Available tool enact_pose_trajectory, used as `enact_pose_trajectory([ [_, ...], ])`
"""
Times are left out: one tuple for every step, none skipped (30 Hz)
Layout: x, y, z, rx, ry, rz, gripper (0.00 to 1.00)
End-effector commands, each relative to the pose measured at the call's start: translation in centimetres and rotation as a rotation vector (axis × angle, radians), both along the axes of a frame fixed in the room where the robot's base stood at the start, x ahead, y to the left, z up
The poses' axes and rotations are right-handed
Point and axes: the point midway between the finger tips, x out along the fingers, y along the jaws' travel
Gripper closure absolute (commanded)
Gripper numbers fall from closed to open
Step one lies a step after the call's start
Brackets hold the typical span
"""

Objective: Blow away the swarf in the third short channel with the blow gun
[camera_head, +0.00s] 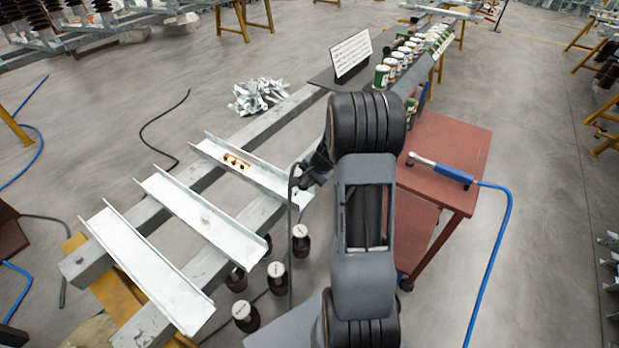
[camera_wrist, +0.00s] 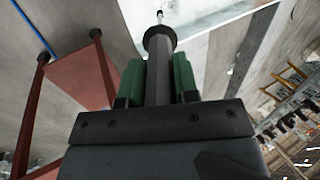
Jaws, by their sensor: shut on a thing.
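Three short pale channels lie across grey beams: a near one (camera_head: 140,262), a middle one (camera_head: 195,213) and a far one (camera_head: 270,180). The far one holds an orange-brown patch with dark bits (camera_head: 236,161); I cannot tell if it is swarf. My gripper (camera_head: 312,172), above the far channel's right end, is shut on a dark grey tool (camera_wrist: 158,75) with a round collar and thin pale tip. I cannot tell whether this tool is the blow gun. A blue-handled tool (camera_head: 455,174) with a blue hose lies on the red cart.
The red cart (camera_head: 450,140) stands right of my arm. Several dark, pale-topped insulators (camera_head: 301,240) stand below the channels' right ends. Cans (camera_head: 382,76) and a white sign (camera_head: 351,52) stand at the back. A metal heap (camera_head: 258,95) lies behind the beams.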

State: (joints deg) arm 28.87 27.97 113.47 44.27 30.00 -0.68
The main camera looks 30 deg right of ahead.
Motion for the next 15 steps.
enact_pose_trajectory([
  [0.01,-0.01,0.0,0.0,0.0,0.0,0.94],
  [0.01,-0.01,-0.01,0.0,0.0,0.0,0.94],
  [0.01,-0.01,-0.03,0.0,0.0,0.0,0.94],
  [0.01,-0.01,-0.05,-0.001,0.0,0.0,0.94],
  [0.01,-0.01,-0.09,0.0,0.0,0.0,0.94],
  [0.01,-0.02,-0.13,0.0,0.0,0.0,0.94],
  [0.01,-0.02,-0.17,-0.001,0.0,0.0,0.94],
  [0.0,-0.01,-0.2,0.0,0.0,0.0,0.94],
  [0.01,-0.01,-0.25,0.0,0.0,0.0,0.94],
  [0.01,-0.02,-0.3,-0.001,0.0,0.0,0.94],
  [0.01,-0.02,-0.34,-0.001,0.0,0.0,0.94],
  [0.01,-0.02,-0.4,-0.001,0.0,0.0,0.94],
  [0.01,-0.02,-0.44,-0.001,0.0,0.0,0.94],
  [0.01,-0.02,-0.49,-0.001,0.0,0.0,0.94],
  [0.01,-0.02,-0.53,0.0,-0.001,0.0,0.94],
])
